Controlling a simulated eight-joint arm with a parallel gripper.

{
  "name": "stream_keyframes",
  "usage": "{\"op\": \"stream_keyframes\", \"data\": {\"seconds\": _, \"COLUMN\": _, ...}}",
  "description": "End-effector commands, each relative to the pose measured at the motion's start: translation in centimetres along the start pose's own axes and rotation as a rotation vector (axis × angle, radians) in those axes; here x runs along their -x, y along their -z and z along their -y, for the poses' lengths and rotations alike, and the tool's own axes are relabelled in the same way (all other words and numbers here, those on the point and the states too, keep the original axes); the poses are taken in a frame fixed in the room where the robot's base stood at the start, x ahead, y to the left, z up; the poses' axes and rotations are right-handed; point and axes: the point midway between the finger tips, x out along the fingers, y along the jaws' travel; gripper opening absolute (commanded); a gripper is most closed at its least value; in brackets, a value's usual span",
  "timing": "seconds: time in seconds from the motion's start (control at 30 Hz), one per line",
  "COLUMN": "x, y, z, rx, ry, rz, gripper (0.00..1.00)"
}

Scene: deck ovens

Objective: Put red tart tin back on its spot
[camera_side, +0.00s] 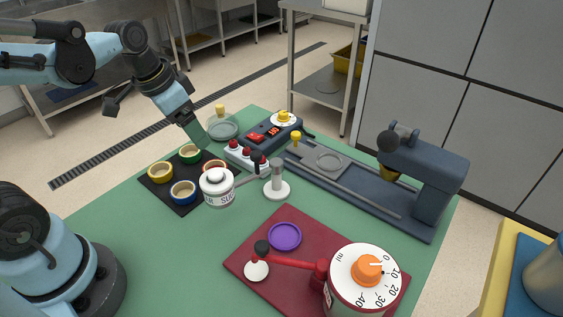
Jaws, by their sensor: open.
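The red tart tin (208,165) is on the right part of the black tray (177,173), partly hidden behind a white labelled can (217,192). Green (190,157), yellow (160,176) and blue (183,196) tins stand on the same tray. My gripper (200,140) comes down from the upper left, its tip just above and behind the red and green tins. It is open, with nothing seen between its fingers. The view does not show whether it touches a tin.
A white-stemmed stand (278,185) carries the can on an arm. Behind it is a control box (265,137) with red buttons. A blue-grey press (420,180) stands right. A dark red board (250,250) with a purple disc (285,236) and dial is in front.

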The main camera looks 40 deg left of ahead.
Motion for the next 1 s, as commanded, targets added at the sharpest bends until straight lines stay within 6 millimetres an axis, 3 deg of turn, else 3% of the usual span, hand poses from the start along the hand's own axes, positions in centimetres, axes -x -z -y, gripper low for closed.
{"op": "stream_keyframes", "data": {"seconds": 0.2, "x": 0.7, "y": -0.8, "z": -2.6, "rx": 0.113, "ry": 0.065, "rz": -0.165, "gripper": 0.83}}
{"op": "stream_keyframes", "data": {"seconds": 0.37, "x": 0.8, "y": -1.1, "z": -3.7, "rx": 0.176, "ry": 0.076, "rz": -0.260, "gripper": 0.83}}
{"op": "stream_keyframes", "data": {"seconds": 1.0, "x": 0.9, "y": -1.0, "z": -4.0, "rx": 0.199, "ry": 0.076, "rz": -0.292, "gripper": 0.83}}
